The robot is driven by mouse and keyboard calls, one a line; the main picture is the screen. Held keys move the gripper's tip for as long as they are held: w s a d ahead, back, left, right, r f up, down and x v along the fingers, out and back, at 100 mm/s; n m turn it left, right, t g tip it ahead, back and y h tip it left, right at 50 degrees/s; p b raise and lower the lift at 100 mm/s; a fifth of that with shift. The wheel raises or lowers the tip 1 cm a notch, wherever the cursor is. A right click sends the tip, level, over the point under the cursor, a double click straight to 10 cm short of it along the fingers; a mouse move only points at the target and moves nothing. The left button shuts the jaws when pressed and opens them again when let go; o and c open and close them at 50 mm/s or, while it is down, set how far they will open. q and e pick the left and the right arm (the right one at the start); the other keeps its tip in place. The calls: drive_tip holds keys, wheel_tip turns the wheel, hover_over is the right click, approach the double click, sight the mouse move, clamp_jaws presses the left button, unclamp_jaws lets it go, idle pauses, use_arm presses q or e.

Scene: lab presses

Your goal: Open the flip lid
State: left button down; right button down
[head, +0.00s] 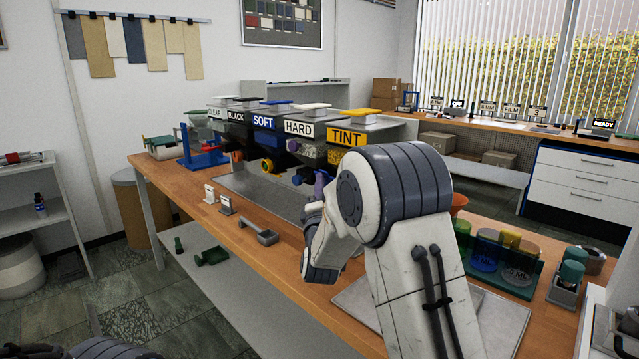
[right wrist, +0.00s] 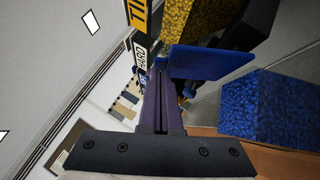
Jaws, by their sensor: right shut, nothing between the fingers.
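A row of labelled hoppers stands on the bench; the nearest is the TINT hopper (head: 347,138), beside the HARD hopper (head: 299,130). Coloured handles top them. In the right wrist view a flat blue flap (right wrist: 212,62) lies just right of my fingers, in front of yellow granules (right wrist: 188,22); it may be the flip lid, but I cannot be sure. My right gripper (right wrist: 158,75) is shut and empty, its tips close to the flap; contact is unclear. In the head view the right arm hides most of the area under the TINT hopper. My left gripper is not in view.
A block of blue granules (right wrist: 268,108) is close right of the fingers. On the bench a grey scoop (head: 260,233) and small white cards are left of my arm. A green rack (head: 480,270) of coloured jars is to the right. The front left bench edge is mostly clear.

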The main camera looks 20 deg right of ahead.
drive_tip(key=shift+r, duration=0.1)
drive_tip(key=d+r+m+g+p, duration=0.1)
drive_tip(key=p, duration=0.2)
drive_tip(key=w+d+r+m+g+p, duration=0.1)
drive_tip(key=d+m+p, duration=0.1)
drive_tip(key=p, duration=0.1)
drive_tip(key=shift+r+g, duration=0.25)
drive_tip(key=shift+g, duration=0.15)
drive_tip(key=shift+w+d, duration=0.15)
drive_tip(key=shift+d, duration=0.1)
drive_tip(key=shift+w+f, duration=0.1)
